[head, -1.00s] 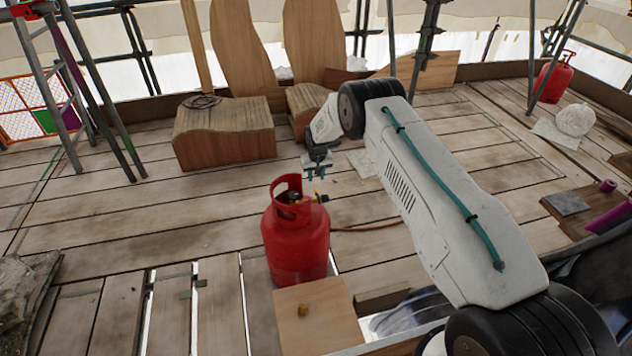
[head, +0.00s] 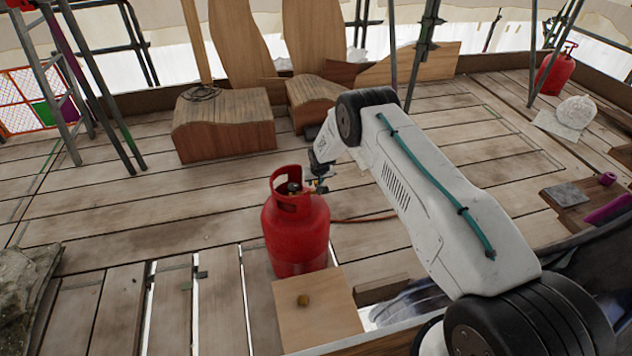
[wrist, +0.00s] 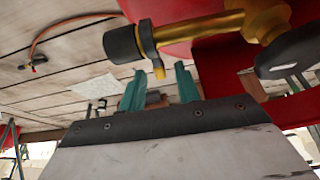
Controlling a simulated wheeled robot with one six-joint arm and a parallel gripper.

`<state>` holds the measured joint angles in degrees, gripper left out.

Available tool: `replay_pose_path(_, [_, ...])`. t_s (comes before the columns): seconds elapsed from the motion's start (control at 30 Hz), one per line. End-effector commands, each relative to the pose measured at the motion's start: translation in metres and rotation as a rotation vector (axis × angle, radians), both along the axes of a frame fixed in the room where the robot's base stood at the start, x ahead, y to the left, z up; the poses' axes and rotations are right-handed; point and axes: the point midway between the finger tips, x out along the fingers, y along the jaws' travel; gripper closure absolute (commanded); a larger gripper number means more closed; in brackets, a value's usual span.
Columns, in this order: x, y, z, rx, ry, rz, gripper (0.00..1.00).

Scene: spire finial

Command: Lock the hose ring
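A red gas cylinder (head: 297,235) stands upright on the planks, its valve inside the collar. In the wrist view a brass valve outlet (wrist: 215,28) carries a black cylindrical end (wrist: 122,45). A dark ring with a yellow-tipped tab (wrist: 153,52) sits around the outlet beside that black end. I take it for the hose ring. My gripper (head: 319,187) is beside the valve, at the cylinder's right. In the wrist view my gripper (wrist: 160,78) has its two teal fingers apart and empty. The tab's tip is close to the gap between them; I cannot tell whether they touch.
An orange hose (wrist: 60,28) with a dark end fitting (wrist: 38,60) lies on the planks. Wooden blocks (head: 225,135) stand behind. Open planks lie to the left.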

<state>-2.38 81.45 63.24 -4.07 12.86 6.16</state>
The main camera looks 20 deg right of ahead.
Motion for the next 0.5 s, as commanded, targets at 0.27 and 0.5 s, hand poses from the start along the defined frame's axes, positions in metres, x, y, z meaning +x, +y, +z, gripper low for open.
replay_pose_path(0.27, [0.0019,-0.0001,-0.0042,0.000,0.000,0.000,0.67])
replay_pose_path(0.5, [0.0019,0.0000,-0.0040,0.000,0.000,0.000,1.00])
